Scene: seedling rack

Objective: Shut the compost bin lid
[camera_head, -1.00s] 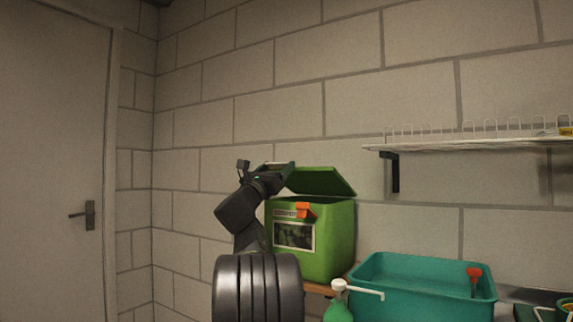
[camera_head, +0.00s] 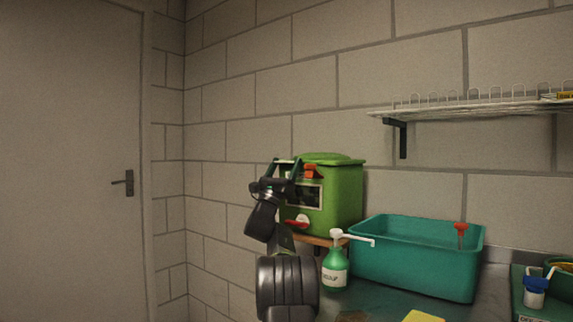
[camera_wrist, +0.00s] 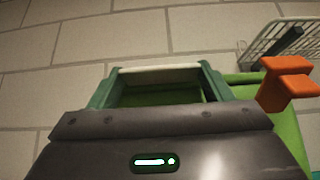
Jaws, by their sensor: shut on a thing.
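The compost bin (camera_head: 342,200) is bright green with an orange latch (camera_head: 311,171) on its front. Its green lid (camera_head: 332,158) lies down over the top and looks shut or nearly so. My gripper (camera_head: 284,163) is at the lid's front left corner, partly covering the bin's front. The orange latch (camera_wrist: 287,83) is close on the right there.
A teal tub (camera_head: 415,262) with a red-handled tool stands right of the bin. A green pump bottle (camera_head: 335,268) stands in front. A wire shelf (camera_head: 480,108) is on the wall at upper right. A door (camera_head: 70,160) is at left.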

